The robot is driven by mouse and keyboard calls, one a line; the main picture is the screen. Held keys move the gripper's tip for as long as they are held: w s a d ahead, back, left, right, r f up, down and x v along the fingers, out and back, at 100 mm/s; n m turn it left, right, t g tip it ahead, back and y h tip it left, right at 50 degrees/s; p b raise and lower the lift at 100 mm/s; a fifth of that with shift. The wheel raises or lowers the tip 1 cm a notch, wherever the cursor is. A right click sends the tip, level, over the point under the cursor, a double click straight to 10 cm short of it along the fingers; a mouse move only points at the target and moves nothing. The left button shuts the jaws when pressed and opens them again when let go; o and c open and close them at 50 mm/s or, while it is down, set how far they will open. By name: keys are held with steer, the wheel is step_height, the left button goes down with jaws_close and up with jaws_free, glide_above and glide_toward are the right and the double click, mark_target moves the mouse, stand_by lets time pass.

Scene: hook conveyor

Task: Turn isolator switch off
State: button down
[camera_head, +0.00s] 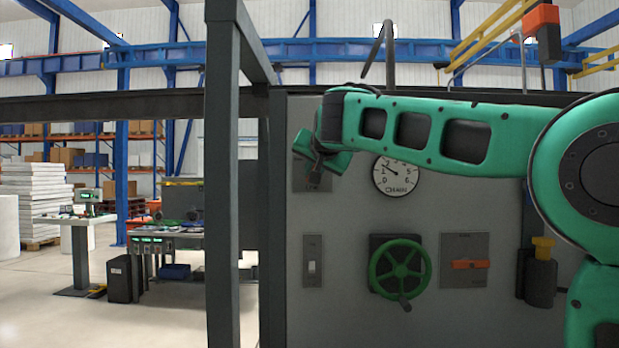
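A grey panel (345,320) fills the middle and right. On it, right of centre, is a square grey plate with an orange bar handle (470,264) lying horizontal; this looks like an isolator switch. A smaller plate with a white toggle switch (312,266) is at the panel's left. I cannot tell from labels which one is the isolator. My gripper (317,182) is at the panel's upper left, above the toggle plate and well left of and above the orange handle. It partly covers another labelled plate (299,178). Its dark fingers are too small and angled to read.
A green handwheel (398,268) sticks out between the toggle and the orange handle. A round gauge (395,176) is above it. A dark box with a yellow top (541,275) is at the right. A dark post (223,180) stands left of the panel. Open floor lies farther left.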

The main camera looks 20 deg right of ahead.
steer(key=shift+w+a+n+g+h, duration=0.1)
steer(key=shift+a+n+g+h, duration=0.15)
steer(key=shift+n+h, duration=1.1)
steer(key=shift+w+a+n+g+h, duration=0.1)
steer(key=shift+a+n+g+h, duration=0.15)
steer(key=shift+n+h, duration=1.1)
steer(key=shift+a+n+g+h, duration=0.15)
steer(key=shift+n+g+h, duration=0.25)
steer(key=shift+n, duration=1.7)
steer(key=c, duration=1.8)
jaws_free()
steer(key=shift+f, duration=0.1)
steer(key=shift+o, duration=0.2)
